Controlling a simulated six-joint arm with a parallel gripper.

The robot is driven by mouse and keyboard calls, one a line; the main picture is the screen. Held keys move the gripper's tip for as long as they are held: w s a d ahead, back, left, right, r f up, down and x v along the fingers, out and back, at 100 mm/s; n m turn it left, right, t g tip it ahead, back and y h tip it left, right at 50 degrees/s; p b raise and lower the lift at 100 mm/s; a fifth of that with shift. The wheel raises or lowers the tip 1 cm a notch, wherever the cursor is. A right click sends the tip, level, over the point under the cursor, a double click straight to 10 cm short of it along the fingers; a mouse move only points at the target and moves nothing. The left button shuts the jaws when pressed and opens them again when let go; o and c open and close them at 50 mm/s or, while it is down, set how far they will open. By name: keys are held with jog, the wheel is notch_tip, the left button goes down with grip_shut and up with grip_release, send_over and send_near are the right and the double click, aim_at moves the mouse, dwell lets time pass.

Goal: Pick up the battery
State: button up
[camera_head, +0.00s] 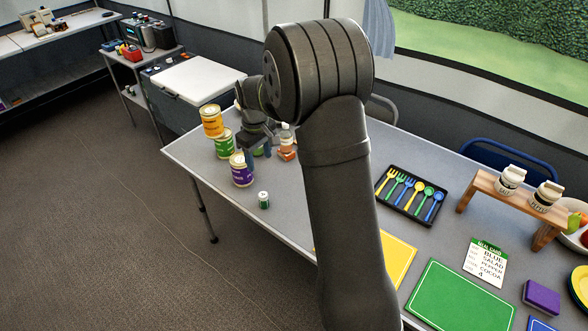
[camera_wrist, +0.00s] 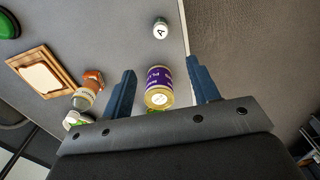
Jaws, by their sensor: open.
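A small green-and-white cylinder, which looks like the battery (camera_head: 263,200), stands upright on the grey table near its left edge. It also shows at the top of the wrist view (camera_wrist: 160,28), beyond my fingertips, with a dark letter A on it. My gripper (camera_wrist: 162,66) is open, its two blue fingers spread apart. In the wrist view a purple can (camera_wrist: 158,78) appears between the fingers, apart from both. In the head view my gripper (camera_head: 262,152) is beside that can (camera_head: 241,172), behind the battery; its fingers are partly hidden there.
A green can (camera_head: 223,146) and a yellow can (camera_head: 211,121) stand behind the purple one. An orange bottle (camera_head: 287,143) is right of my gripper. A black tray (camera_head: 380,191) of colored cutlery lies further right. The table around the battery is clear; the table edge is close.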

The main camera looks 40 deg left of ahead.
jog(key=n, duration=0.3)
send_near(263, 194)
jog(key=f, duration=0.6)
jog(key=shift+d, duration=0.2)
jog(key=shift+a+f, duration=0.2)
jog(key=shift+f, duration=2.8)
jog(key=c, duration=1.1)
jog(key=shift+r, duration=0.1)
